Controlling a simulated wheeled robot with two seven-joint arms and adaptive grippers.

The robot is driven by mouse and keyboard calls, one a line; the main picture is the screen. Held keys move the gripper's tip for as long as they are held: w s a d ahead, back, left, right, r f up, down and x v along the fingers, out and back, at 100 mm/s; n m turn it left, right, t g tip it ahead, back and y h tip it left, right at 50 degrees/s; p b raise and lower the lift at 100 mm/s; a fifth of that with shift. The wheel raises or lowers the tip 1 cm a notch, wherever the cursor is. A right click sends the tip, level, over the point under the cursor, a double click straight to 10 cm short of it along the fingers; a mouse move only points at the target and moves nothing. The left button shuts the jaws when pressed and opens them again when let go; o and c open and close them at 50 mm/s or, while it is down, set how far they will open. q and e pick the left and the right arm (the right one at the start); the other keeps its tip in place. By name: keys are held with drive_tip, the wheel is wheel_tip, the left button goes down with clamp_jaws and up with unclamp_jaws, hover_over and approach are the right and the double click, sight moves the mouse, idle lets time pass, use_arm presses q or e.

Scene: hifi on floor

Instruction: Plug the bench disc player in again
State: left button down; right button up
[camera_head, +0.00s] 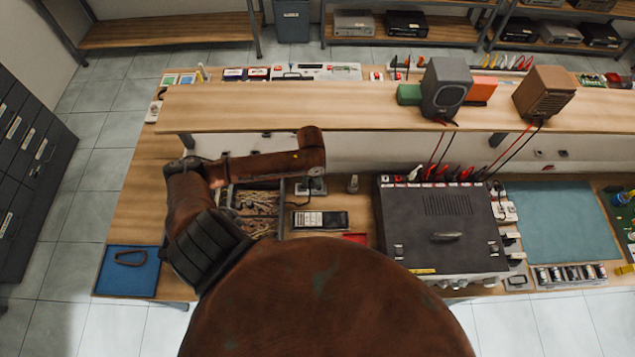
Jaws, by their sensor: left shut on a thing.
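A large dark case (430,240) with a vent and a handle-like part on top stands on the bench, right of centre. It may be the disc player; I cannot tell for sure. My left arm bends up from the lower left and reaches right across the bench. My left gripper (312,187) shows small and dark below the end of the brown wrist, near the bench's back panel. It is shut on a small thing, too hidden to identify. No plug or mains lead can be made out clearly. My right gripper is not in view.
A raised wooden shelf (270,107) runs along the bench with two speakers (446,88) (544,92) and hanging red and black leads. An open box of cables (257,200) and a handheld device (320,220) lie near my left arm. A blue-green mat (560,222) is clear.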

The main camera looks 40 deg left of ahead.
use_arm(q)
drive_tip(key=s+r, duration=0.5)
drive_tip(key=s, duration=0.4)
approach(303, 190)
drive_tip(key=f+b, duration=0.1)
drive_tip(key=b, duration=0.1)
drive_tip(key=f+b, duration=0.3)
drive_tip(key=b, duration=0.1)
drive_tip(key=shift+w+a+f, duration=0.2)
drive_tip(key=shift+a, duration=0.15)
drive_tip(key=shift+p, duration=0.3)
idle(0.6)
drive_tip(key=shift+p, duration=0.5)
idle(0.6)
drive_tip(key=shift+f, duration=0.8)
idle(1.3)
drive_tip(key=shift+p, duration=0.65)
idle(0.9)
